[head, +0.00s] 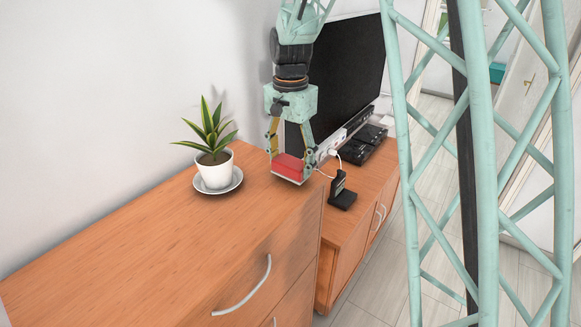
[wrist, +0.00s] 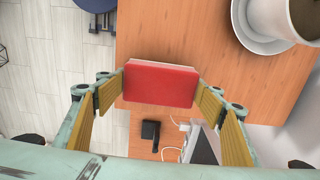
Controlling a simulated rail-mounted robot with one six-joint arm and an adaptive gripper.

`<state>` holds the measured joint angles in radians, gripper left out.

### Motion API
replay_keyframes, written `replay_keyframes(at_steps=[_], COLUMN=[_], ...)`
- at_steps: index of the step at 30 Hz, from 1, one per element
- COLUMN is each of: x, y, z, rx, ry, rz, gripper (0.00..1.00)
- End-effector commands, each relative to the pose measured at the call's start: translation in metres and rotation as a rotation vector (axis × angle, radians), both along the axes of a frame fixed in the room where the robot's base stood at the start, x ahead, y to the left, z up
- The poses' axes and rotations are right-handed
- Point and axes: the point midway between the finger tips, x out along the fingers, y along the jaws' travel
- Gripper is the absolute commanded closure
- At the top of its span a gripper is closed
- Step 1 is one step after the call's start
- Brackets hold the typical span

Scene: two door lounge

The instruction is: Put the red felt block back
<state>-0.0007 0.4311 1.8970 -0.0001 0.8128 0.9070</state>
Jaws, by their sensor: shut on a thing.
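The red felt block (head: 288,165) is between the fingers of my gripper (head: 288,172), at the far right end of the tall wooden dresser. In the wrist view the block (wrist: 160,85) shows its flat red face, with a pale strip along its upper edge. The gripper's yellow-padded fingers (wrist: 162,98) are on both sides of it, shut on it. I cannot tell whether the block touches the dresser top or hangs just above it.
A potted plant (head: 213,165) on a saucer (head: 219,187) stands on the dresser (head: 130,235), left of my gripper. Beyond is a lower cabinet (head: 350,222) with a black stand (head: 342,195), a television (head: 345,70) and dark boxes (head: 360,148). The dresser's front half is clear.

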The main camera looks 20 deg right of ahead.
Motion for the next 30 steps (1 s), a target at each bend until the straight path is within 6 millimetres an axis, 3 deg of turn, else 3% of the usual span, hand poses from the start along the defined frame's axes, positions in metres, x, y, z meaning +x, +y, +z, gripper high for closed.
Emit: replay_keyframes(at_steps=[6,21,22,26,30], x=[0.0,0.0,0.0,0.0,0.0], y=[0.0,0.0,0.0,0.0,0.0], z=[-0.016,-0.021,-0.021,-0.02,-0.02], rx=[0.0,0.0,0.0,0.0,0.0], ry=[0.0,0.0,0.0,0.0,0.0], rz=[0.0,0.0,0.0,0.0,0.0], gripper=[0.48,0.48,0.36,0.24,0.24])
